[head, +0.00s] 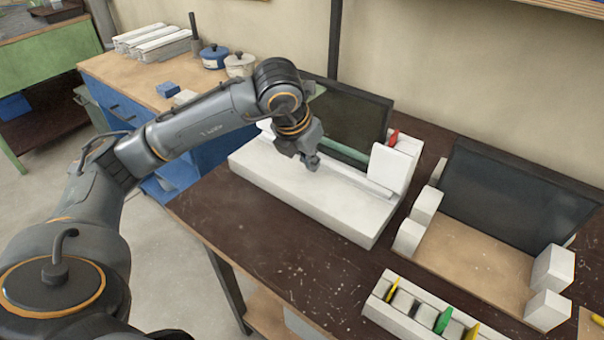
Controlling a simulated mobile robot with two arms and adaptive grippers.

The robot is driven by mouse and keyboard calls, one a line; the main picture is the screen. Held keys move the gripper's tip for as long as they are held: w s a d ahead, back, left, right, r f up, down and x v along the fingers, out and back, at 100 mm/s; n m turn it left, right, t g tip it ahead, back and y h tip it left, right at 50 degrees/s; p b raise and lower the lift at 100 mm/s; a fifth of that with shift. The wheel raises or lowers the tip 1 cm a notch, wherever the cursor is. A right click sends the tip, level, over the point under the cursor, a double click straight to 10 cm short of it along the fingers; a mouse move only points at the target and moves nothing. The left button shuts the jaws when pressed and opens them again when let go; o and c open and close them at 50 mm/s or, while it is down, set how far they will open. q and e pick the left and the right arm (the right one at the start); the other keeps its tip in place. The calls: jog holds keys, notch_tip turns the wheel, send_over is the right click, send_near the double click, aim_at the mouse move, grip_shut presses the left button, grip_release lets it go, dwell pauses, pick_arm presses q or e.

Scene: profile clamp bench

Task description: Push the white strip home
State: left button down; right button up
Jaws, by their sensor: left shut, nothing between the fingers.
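A long white strip (352,179) lies along the back of a white clamp block (290,187) on the dark bench. Its right end is by an upright white end block (390,170). My left gripper (313,163) is shut and empty, pointing down over the strip near its middle. It hides part of the strip. I cannot tell whether the fingertips touch it. A green bar (347,153) shows behind the strip, in front of a dark panel (352,112). My right gripper is not in view.
To the right, a second dark panel (515,195) stands behind a tan board (470,258) with white corner blocks (425,205). A white rack (415,312) with coloured tabs lies at the front. The bench's front left (270,245) is clear. A red tab (393,137) shows behind the end block.

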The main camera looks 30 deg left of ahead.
pick_arm(q)
jog(key=shift+s+a+f, duration=0.1)
jog(key=shift+s, duration=0.3)
jog(key=shift+r+p, duration=0.8)
jog(key=shift+r, duration=0.5)
jog(key=shift+r+p, duration=0.45)
jog(key=shift+r, duration=0.25)
notch_tip(320, 180, up, 4)
jog(key=p, duration=0.2)
jog(key=shift+p, duration=0.3)
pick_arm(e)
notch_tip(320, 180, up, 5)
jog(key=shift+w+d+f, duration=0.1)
pick_arm(q)
jog(key=shift+r, duration=0.1)
